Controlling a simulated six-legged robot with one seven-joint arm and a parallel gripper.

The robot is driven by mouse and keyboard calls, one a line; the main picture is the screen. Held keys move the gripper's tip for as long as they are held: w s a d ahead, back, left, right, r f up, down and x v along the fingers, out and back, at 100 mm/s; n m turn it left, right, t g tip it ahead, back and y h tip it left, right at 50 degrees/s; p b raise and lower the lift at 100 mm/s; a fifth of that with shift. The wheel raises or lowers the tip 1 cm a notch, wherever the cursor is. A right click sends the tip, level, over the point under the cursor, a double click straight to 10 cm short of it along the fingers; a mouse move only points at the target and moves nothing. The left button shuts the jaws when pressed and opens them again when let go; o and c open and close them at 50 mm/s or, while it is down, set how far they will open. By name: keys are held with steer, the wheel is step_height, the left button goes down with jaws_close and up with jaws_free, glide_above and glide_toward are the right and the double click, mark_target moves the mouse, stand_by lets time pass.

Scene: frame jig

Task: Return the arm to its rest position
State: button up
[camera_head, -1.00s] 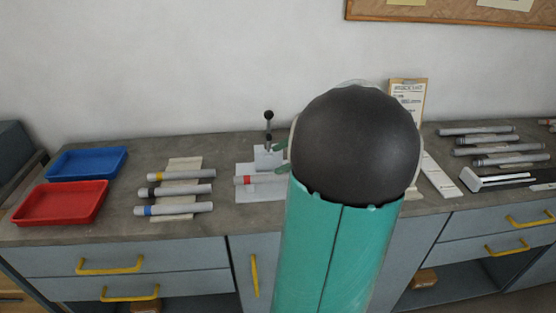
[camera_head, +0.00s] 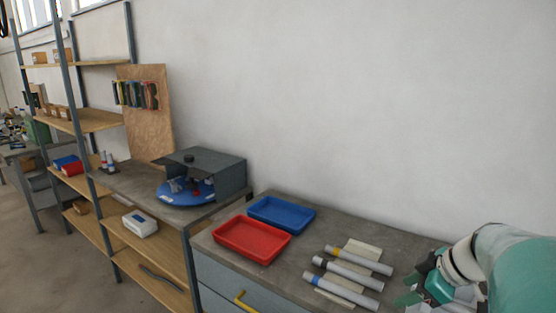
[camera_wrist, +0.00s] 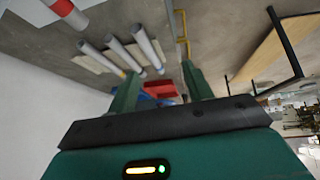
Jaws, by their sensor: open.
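My gripper (camera_head: 416,284) is at the right edge of the head view, above the bench and to the right of the banded tubes. In the wrist view its two green fingers (camera_wrist: 160,88) stand apart with nothing between them. My arm comes in from the right edge and is bent; much of it is out of view. The tube with a yellow band (camera_head: 358,260), the tube with a dark band (camera_head: 347,272) and the tube with a blue band (camera_head: 341,291) lie on a pale rack (camera_head: 362,250).
A red tray (camera_head: 252,241) and a blue tray (camera_head: 281,214) stand empty on the bench (camera_head: 345,225). Left of them is a grey open box (camera_head: 232,178) with a blue turntable (camera_head: 185,193). A red-banded tube (camera_wrist: 64,8) shows in the wrist view. Shelves (camera_head: 95,122) stand further left.

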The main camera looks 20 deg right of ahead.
steer(key=s+a+m+h, duration=0.1)
steer(key=s+a+m, duration=0.2)
steer(key=a, duration=0.9)
steer(key=s+a+r+m+h, duration=0.1)
steer(key=s+a+m, duration=0.3)
steer(key=a, duration=0.8)
steer(key=shift+s+r+m+h, duration=0.25)
steer(key=shift+m+h, duration=0.15)
steer(key=shift+h, duration=0.3)
steer(key=c, duration=0.3)
steer(key=shift+d, duration=0.2)
